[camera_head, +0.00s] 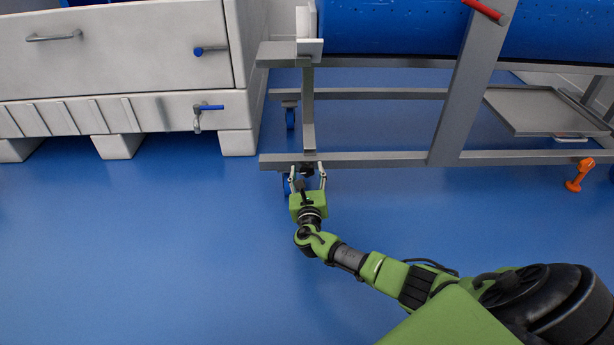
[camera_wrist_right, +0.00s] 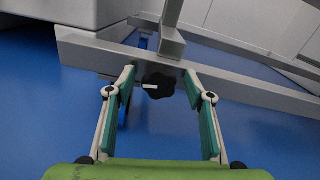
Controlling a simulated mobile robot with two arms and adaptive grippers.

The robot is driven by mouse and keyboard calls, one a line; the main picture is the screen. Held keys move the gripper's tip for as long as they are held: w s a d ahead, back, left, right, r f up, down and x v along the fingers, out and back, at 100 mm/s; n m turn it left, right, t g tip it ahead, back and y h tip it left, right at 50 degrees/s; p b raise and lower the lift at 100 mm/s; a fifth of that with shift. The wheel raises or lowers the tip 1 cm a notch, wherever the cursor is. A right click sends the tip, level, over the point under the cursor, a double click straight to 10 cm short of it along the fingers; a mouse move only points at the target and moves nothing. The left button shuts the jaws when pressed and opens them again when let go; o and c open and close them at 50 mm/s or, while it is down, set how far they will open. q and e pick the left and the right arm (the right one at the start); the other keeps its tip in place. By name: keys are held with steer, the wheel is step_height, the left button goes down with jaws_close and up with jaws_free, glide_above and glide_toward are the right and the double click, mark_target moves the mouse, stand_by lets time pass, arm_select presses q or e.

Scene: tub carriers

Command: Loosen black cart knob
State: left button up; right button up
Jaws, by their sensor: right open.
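The black cart knob (camera_wrist_right: 158,85) is a dark lobed knob with a small white mark, at the lower frame bar of the grey metal cart (camera_head: 365,158). In the head view the knob (camera_head: 307,170) shows small and dark at the bar's left end. My right gripper (camera_head: 308,178) is open in front of it. In the right wrist view the two fingers (camera_wrist_right: 160,90) stand to either side of the knob, with a visible gap on both sides. The knob's rear side is hidden. My left gripper is not in view.
A blue caster (camera_head: 286,185) sits under the cart beside my gripper. A large pale cabinet (camera_head: 120,60) with blue-tipped handles stands at left. A blue tub (camera_head: 400,28) lies on the cart. An orange fitting (camera_head: 579,175) is at right. Open blue floor (camera_head: 140,250) lies in front.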

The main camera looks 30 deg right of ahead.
steer(key=c, duration=1.1)
